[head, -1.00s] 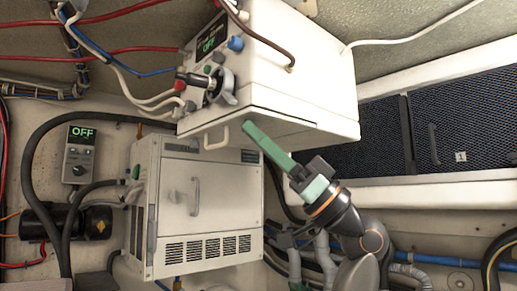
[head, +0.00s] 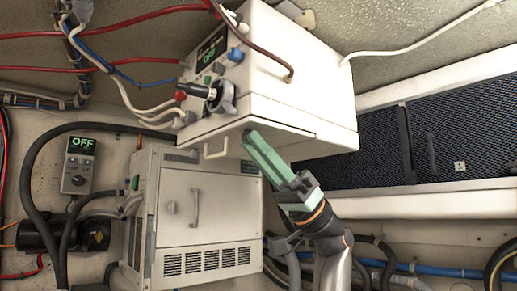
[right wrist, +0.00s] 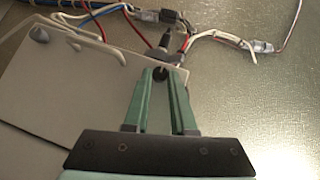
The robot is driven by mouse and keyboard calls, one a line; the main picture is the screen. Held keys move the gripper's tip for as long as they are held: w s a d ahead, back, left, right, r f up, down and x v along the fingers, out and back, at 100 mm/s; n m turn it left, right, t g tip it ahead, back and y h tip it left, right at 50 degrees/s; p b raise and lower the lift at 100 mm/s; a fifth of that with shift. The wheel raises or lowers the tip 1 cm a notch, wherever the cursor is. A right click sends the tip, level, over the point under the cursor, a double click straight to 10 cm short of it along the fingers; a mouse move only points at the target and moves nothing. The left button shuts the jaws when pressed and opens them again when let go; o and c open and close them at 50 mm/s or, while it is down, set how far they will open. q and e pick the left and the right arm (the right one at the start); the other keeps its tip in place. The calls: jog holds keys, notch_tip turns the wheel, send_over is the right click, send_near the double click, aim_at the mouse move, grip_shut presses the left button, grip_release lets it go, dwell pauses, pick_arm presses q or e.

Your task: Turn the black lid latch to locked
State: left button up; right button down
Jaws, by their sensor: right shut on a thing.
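The black lid latch (right wrist: 159,74) shows in the right wrist view as a small dark piece between my right fingertips, at the edge of a white box. My right gripper (right wrist: 160,76) has its green fingers on either side of it and is shut on it. In the head view, my right gripper (head: 250,140) reaches up from below right, its fingertips at the lower front edge of the white upper box (head: 300,85). The latch is hidden there behind the fingers, and its turned position cannot be told. My left gripper is not in view.
A lower white cabinet (head: 225,215) with a handle and vents stands below left of my right gripper. A control box reading OFF (head: 77,170) hangs at the left. Cables and hoses run around both. Dark mesh panels (head: 450,130) line the right.

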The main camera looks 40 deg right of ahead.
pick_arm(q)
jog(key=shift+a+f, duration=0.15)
pick_arm(e)
jog(key=c, duration=0.7)
grip_release()
jog(key=shift+c, duration=0.2)
pick_arm(q)
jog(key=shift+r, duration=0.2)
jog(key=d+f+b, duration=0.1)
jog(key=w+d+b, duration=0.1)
jog(key=b, duration=0.1)
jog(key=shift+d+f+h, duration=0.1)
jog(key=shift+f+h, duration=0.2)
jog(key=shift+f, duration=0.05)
pick_arm(e)
jog(key=v, duration=1.2)
jog(key=shift+d+f, duration=0.15)
